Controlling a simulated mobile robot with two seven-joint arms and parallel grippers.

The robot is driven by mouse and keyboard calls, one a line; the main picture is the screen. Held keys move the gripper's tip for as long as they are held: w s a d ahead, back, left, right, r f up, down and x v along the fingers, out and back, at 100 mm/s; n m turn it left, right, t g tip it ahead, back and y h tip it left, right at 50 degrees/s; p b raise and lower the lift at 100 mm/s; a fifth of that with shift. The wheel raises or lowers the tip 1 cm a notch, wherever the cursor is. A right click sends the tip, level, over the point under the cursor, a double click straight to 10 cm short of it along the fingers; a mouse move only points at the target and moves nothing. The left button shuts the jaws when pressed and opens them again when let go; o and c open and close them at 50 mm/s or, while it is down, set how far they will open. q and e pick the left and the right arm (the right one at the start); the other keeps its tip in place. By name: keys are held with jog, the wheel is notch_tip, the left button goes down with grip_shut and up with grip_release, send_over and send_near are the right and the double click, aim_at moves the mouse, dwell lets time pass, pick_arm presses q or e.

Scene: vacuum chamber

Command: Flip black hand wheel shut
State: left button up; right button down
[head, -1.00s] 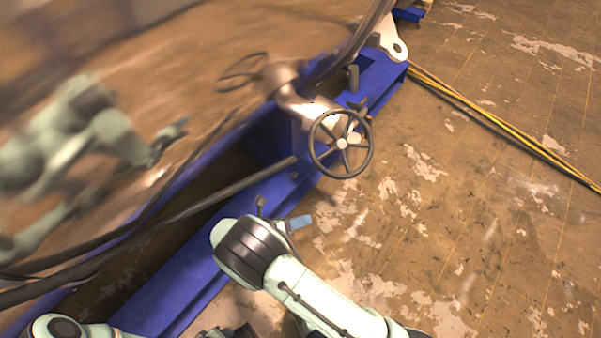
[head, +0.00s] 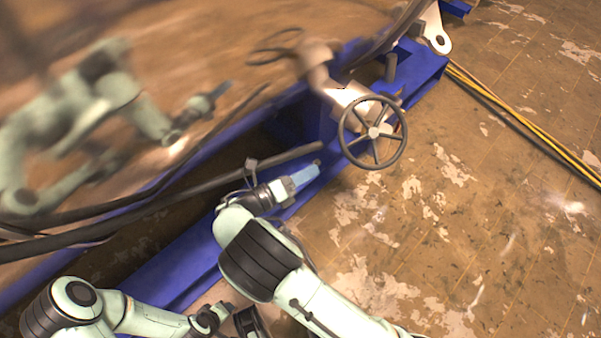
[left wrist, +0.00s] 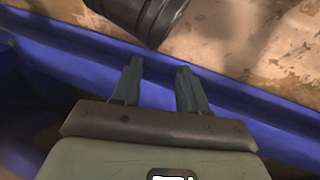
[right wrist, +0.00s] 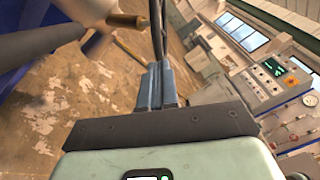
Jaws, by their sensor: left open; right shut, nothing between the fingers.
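The black hand wheel (head: 374,132) is a spoked ring on a metallic valve (head: 345,95) beside the blue frame. My right gripper (head: 306,175) is below and left of the wheel in the head view, apart from it. Its blue-grey fingers are shut and empty, as the right wrist view (right wrist: 158,72) shows. A thin dark upright shape just beyond them may be the wheel's rim, seen edge-on. My left gripper (left wrist: 160,75) is open and empty above the blue frame. In the head view it is low, near the bottom edge, and its fingers are unclear.
The shiny curved chamber wall (head: 190,50) reflects my arms and the wheel. A dark rod (head: 150,207) runs along the blue frame (head: 185,262). Yellow and black cables (head: 520,120) cross the floor at right.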

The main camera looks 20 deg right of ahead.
aim_at(341, 143)
jog(key=d, duration=0.4)
jog(key=w+d+b, duration=0.1)
jog(key=shift+d, duration=0.4)
jog(key=shift+w+d+r+b, duration=0.3)
jog(key=shift+w+d+r, duration=0.1)
jog(key=shift+w+d, duration=0.25)
jog(key=shift+w+d+r+b, duration=0.3)
jog(key=shift+w+d+r, duration=0.1)
jog(key=shift+w, duration=0.35)
pick_arm(q)
jog(key=f, duration=0.1)
jog(key=a+f, duration=0.1)
jog(key=f, duration=0.1)
jog(key=shift+s+a+f, duration=0.2)
jog(key=shift+s+f, duration=0.15)
jog(key=shift+r, duration=0.1)
pick_arm(e)
jog(key=shift+r, duration=0.1)
